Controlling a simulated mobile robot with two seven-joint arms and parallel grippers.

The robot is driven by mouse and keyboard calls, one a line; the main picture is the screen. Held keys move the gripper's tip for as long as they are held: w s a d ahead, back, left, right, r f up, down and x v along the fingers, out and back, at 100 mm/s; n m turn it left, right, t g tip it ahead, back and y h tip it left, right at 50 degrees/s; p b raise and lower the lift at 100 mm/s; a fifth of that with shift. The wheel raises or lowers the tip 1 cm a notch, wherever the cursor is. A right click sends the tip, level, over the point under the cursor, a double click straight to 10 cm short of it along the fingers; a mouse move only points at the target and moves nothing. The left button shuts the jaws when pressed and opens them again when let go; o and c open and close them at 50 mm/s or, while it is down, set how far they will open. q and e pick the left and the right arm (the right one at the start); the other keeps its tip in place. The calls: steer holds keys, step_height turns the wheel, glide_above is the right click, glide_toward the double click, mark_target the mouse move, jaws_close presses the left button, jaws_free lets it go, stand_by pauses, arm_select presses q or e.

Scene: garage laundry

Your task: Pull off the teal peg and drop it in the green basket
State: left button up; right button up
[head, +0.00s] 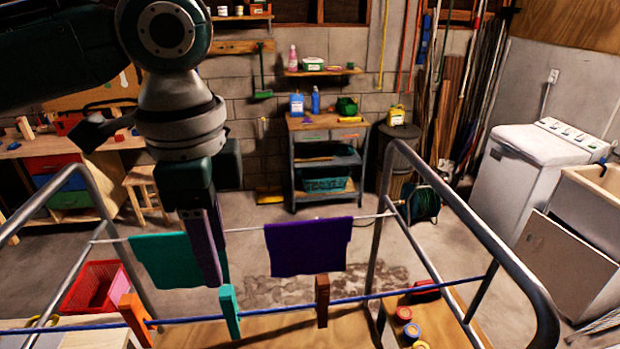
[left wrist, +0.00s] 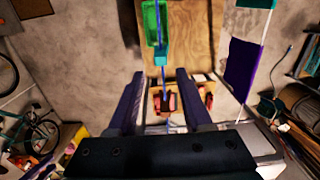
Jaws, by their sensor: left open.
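The teal peg (head: 230,312) stands upright on the blue line, between an orange peg (head: 135,315) and a brown peg (head: 322,300). In the left wrist view, the teal peg (left wrist: 161,55) lies just beyond my fingertips, not between them. My left gripper (head: 213,282) points down, open and empty, close to the teal peg's upper left in the head view. In the left wrist view its two dark fingers (left wrist: 160,76) are spread either side of the line. A green basket (left wrist: 152,22) shows past the peg there; I cannot make it out in the head view. My right gripper is out of view.
The metal rack rails (head: 495,250) frame the lines. A teal cloth (head: 165,262) and a purple cloth (head: 308,246) hang on the line behind. A red basket (head: 75,300) stands at the left. Tape rolls (head: 403,314) lie on the wooden top below.

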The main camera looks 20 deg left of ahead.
mark_target(226, 290)
arm_select(q)
step_height(226, 290, down, 4)
steer(key=shift+r, duration=0.15)
step_height(226, 290, down, 3)
steer(key=shift+w+f+b, duration=0.1)
steer(key=shift+f+b, duration=0.1)
steer(key=shift+b, duration=1)
steer(key=shift+f+b, duration=0.4)
steer(key=shift+f, duration=0.35)
steer(key=shift+w, duration=0.1)
jaws_close()
steer(key=shift+r, duration=0.15)
